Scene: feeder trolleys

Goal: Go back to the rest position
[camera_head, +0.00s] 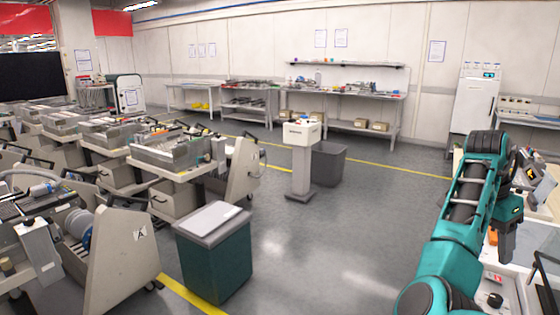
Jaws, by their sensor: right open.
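My right arm, teal and black, rises at the right side of the head view, bent at a high elbow. My right gripper (506,245) hangs down from it at the right, in front of a light worktop. It is small and partly dark, and I see nothing held in it. Whether it touches the worktop I cannot tell. My left gripper and left arm are not in view.
Feeder trolleys (120,245) stand in rows on the left. A dark green bin (215,262) with a grey lid stands near the front. A grey pedestal (301,165) and a grey bin (327,164) stand mid-floor. Workbenches (345,95) line the back wall. The floor (350,235) between is clear.

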